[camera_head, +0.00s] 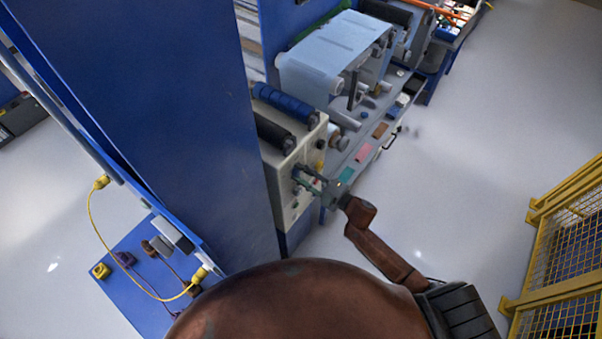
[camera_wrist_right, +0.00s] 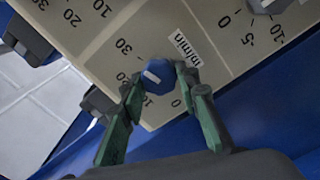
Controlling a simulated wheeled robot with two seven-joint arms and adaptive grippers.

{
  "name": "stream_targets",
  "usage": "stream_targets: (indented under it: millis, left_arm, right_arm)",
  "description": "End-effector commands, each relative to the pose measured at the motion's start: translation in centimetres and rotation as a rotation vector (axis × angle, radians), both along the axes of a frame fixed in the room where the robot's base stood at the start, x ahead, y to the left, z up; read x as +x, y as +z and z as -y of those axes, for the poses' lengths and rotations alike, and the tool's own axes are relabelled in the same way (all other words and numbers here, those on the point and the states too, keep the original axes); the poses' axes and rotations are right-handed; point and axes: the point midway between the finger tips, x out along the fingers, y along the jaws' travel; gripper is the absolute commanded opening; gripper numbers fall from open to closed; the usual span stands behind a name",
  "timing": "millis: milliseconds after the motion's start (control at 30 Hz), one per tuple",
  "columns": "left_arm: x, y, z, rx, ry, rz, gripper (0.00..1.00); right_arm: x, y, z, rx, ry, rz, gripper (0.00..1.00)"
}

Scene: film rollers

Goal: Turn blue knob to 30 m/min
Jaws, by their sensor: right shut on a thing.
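The blue knob (camera_wrist_right: 161,68) sits on the cream control panel (camera_wrist_right: 219,66) in the right wrist view. A short white mark shows on its face. Its printed scale runs from 0 to 30, with an m/min label (camera_wrist_right: 187,47) beside it. My right gripper (camera_wrist_right: 158,78) has its green fingers on either side of the knob, shut on it. In the head view my right gripper (camera_head: 311,184) reaches the front of the cream control box (camera_head: 283,178); the knob is too small to make out there. My left gripper is not in view.
Other dark knobs (camera_wrist_right: 29,37) with printed scales sit on the same panel. A blue machine column (camera_head: 200,120) stands left of the box, with rollers (camera_head: 283,103) above it. A yellow mesh fence (camera_head: 562,255) stands at the right. The grey floor between is clear.

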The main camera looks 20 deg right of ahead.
Motion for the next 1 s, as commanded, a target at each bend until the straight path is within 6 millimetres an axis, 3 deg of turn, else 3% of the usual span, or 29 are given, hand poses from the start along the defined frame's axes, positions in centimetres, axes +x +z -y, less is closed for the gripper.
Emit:
stream_targets:
  millis: [233, 267, 500, 833, 1000]
  left_arm:
    - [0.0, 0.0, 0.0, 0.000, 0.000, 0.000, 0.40]
    - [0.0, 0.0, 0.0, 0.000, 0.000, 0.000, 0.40]
    - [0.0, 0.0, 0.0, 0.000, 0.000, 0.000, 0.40]
    - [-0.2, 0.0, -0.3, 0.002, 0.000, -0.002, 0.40]
    - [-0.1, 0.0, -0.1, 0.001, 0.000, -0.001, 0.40]
  right_arm:
    - [0.1, 0.0, 0.2, 0.001, -0.003, -0.001, 0.05]
    - [0.1, 0.0, 0.2, 0.001, -0.003, -0.001, 0.31]
    - [0.0, 0.0, 0.1, 0.000, -0.001, 0.000, 0.47]
    - [-0.2, 0.0, 0.2, 0.000, -0.001, 0.000, 0.47]
    - [-2.0, -0.2, 1.7, -0.002, -0.003, -0.003, 0.47]
